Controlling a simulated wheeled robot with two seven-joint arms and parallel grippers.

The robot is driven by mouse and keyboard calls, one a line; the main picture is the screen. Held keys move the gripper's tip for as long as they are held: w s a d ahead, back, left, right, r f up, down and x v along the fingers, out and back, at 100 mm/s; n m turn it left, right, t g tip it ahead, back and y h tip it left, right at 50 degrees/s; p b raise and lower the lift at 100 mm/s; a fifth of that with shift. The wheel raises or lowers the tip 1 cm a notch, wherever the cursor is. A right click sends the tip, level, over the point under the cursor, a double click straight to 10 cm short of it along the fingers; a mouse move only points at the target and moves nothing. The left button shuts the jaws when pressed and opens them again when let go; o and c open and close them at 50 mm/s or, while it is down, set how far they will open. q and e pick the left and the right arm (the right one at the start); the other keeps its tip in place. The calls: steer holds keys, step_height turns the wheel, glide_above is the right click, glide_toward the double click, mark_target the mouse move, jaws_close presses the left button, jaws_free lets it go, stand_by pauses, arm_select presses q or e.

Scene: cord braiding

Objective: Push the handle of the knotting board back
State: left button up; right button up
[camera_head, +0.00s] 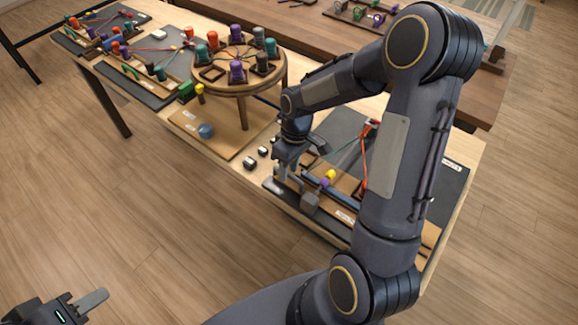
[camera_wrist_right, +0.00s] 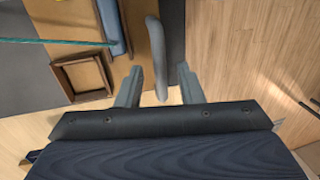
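The knotting board (camera_head: 345,216) lies at the near right end of the table, with a blue bar (camera_head: 336,192) along it. Its grey handle (camera_head: 311,203) stands at the front side of the board. In the right wrist view the handle (camera_wrist_right: 156,50) is a rounded grey bar whose end reaches between my fingers. My right gripper (camera_head: 288,174) is at the board's left end. Its fingers (camera_wrist_right: 159,75) are apart, with a gap on both sides of the handle. My left gripper (camera_head: 85,305) is at the bottom left, away from the table, and partly cut off.
A yellow and a purple bobbin (camera_head: 330,175) sit on the board. A small brown tray (camera_wrist_right: 82,75) is beside the right gripper. A round braiding stand (camera_head: 238,85) with several bobbins is further back. Red cord (camera_head: 365,155) hangs behind my right forearm. Floor left of the table is clear.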

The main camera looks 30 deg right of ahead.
steer(key=shift+c, duration=0.3)
jaws_close()
steer(key=d, duration=0.1)
steer(key=w+d, duration=0.1)
steer(key=d, duration=0.1)
steer(key=w+d, duration=0.1)
steer(key=shift+d, duration=0.3)
steer(key=shift+o, duration=0.3)
jaws_free()
